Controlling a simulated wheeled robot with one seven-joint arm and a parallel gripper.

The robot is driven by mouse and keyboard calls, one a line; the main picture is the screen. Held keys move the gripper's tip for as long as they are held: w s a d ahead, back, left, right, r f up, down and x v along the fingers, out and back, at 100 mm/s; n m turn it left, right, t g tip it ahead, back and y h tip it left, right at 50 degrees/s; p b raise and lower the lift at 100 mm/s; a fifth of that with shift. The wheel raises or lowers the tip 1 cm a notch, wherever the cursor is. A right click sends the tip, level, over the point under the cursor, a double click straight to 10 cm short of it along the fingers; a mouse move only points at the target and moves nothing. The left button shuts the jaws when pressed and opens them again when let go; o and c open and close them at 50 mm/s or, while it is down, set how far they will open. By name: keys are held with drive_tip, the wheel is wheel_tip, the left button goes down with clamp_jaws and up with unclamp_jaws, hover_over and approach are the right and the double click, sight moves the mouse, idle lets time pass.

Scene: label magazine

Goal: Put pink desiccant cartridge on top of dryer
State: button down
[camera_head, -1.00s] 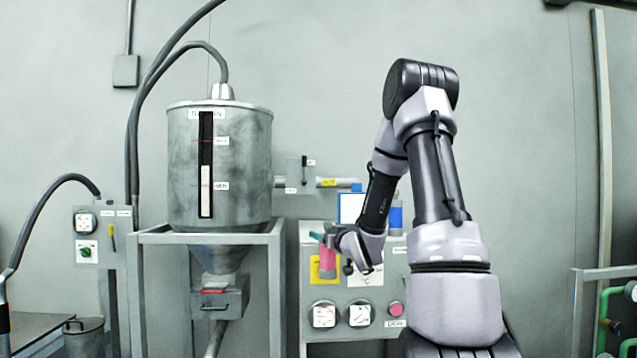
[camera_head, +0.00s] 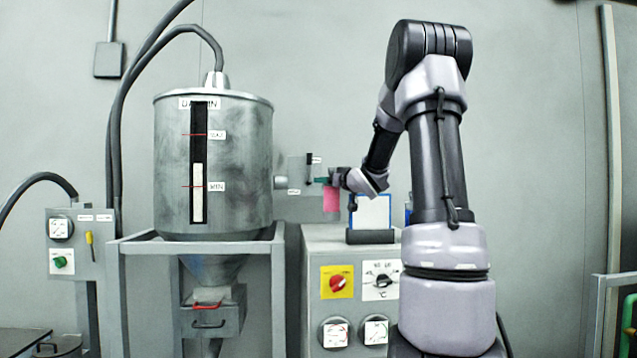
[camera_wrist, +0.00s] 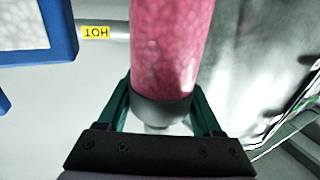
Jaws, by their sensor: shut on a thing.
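The pink desiccant cartridge (camera_head: 331,199) is in my gripper (camera_head: 322,181), above the left part of the dryer's top. In the wrist view the cartridge (camera_wrist: 172,45) is a pink, mottled cylinder with a dark grey end band. The green fingers of my gripper (camera_wrist: 165,112) are shut on that band from both sides. The dryer (camera_head: 318,248) is a grey cabinet with a red knob, a dial marked °C and gauges on its front. The cartridge appears apart from the dryer's top, with a gap below it. My forearm hides part of the area behind.
A blue-framed white panel in a dark holder (camera_head: 370,237) stands on the dryer, right of the cartridge. A large metal hopper (camera_head: 240,150) in a grey frame stands to the left. A pipe with a yellow HOT label (camera_wrist: 96,32) runs behind.

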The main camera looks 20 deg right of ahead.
sight(331, 212)
wheel_tip(331, 212, down, 7)
drive_tip(key=shift+w, duration=0.35)
idle(0.3)
drive_tip(key=shift+f, duration=0.45)
idle(0.5)
unclamp_jaws()
drive_tip(key=shift+s, duration=0.1)
